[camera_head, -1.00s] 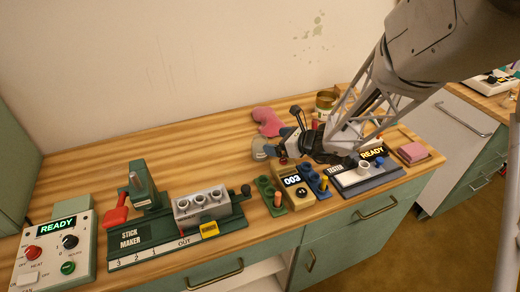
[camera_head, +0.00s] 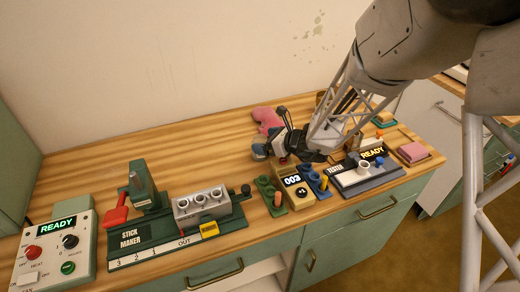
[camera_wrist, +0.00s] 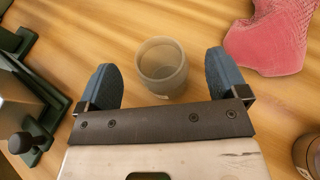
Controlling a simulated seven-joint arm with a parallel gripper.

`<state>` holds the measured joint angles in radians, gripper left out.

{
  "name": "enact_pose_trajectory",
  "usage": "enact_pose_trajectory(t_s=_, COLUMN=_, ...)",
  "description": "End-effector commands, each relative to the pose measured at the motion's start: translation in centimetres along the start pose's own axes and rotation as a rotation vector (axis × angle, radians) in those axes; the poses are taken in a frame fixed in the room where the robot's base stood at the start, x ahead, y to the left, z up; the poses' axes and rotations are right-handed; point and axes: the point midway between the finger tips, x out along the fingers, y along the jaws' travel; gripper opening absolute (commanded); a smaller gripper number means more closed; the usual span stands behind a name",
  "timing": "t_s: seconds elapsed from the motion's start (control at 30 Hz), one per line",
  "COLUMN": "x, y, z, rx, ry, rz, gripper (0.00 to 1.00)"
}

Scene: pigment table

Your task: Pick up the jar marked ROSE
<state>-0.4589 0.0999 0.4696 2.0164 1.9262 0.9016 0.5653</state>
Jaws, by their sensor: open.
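A small translucent grey jar (camera_wrist: 162,66) stands on the wooden table in the wrist view. My gripper (camera_wrist: 161,76) is open, its two blue fingers on either side of the jar, with a gap on each side. No label can be read on the jar here, so I cannot tell if it is marked ROSE. In the head view my gripper (camera_head: 267,146) is low over the table near the pink cloth, and its fingers largely hide the jar.
A crumpled pink cloth (camera_wrist: 268,40) lies right of the jar, and a dark round container (camera_wrist: 309,153) is at the lower right. The stick maker (camera_head: 165,225), counter with 003 display (camera_head: 292,182) and tester (camera_head: 365,175) stand along the front.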

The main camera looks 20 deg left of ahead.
Motion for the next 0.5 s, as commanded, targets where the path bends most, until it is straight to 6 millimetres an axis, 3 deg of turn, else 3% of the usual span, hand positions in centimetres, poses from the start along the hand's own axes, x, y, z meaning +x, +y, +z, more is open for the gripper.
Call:
enact_pose_trajectory(t_s=0.2, x=2.1, y=0.1, z=0.0, rx=0.000, ry=0.000, rz=0.002, gripper=0.92)
enact_pose_trajectory(t_s=0.5, x=2.5, y=0.0, z=0.0, rx=0.000, ry=-0.001, rz=0.000, gripper=0.92)
